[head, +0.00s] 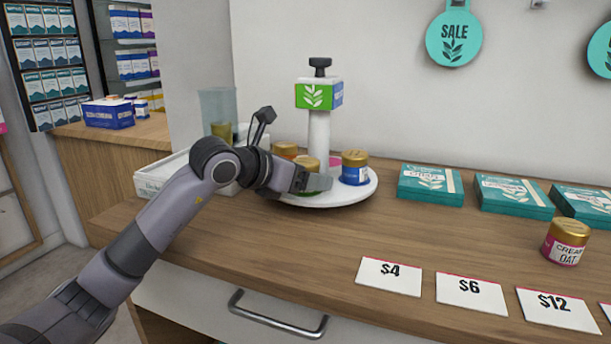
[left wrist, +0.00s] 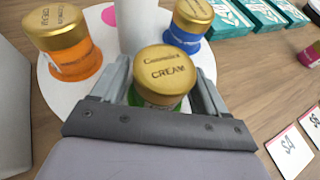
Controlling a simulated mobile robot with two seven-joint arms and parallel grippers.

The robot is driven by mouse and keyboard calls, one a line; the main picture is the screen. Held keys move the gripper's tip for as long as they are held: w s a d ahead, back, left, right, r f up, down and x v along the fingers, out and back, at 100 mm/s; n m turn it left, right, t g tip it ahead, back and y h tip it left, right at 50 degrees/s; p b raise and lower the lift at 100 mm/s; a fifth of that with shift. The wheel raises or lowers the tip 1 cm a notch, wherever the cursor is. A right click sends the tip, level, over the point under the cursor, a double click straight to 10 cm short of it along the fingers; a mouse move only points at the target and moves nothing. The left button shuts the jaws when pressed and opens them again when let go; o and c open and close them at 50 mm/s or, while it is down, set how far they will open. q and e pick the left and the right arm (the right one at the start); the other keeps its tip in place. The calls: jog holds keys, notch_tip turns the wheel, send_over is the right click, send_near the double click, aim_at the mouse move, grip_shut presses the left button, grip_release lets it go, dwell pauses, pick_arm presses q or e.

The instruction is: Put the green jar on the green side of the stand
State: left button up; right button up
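The green jar (left wrist: 163,75) has a gold lid reading "CREAM" and stands upright between the fingers of my left gripper (left wrist: 163,90). In the head view the jar (head: 307,163) is at the front of the round white stand (head: 340,194), below the sign's green leaf face (head: 313,96). The finger (head: 312,180) hides most of its body. The fingers are close to both sides of the jar; whether they press on it cannot be told. A blue jar (head: 355,168) stands to the right on the stand, and an orange jar (left wrist: 65,42) to the left. My right gripper is not in view.
A pink spot (left wrist: 108,15) shows bare on the stand. A cream jar with a pink label (head: 566,243) is at the right of the counter. Teal boxes (head: 430,185) and price cards (head: 389,276) lie to the right. A white tray (head: 160,178) is left of the stand.

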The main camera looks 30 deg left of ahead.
pick_arm(q)
jog(key=shift+o, duration=0.2)
jog(key=shift+r, duration=0.1)
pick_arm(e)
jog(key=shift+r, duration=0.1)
pick_arm(q)
jog(key=shift+r, duration=0.2)
jog(key=b+v, duration=0.1)
jog(key=v, duration=1.1)
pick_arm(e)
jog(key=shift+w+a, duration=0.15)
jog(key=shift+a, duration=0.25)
pick_arm(q)
jog(key=shift+f, duration=0.1)
jog(key=shift+s, duration=0.1)
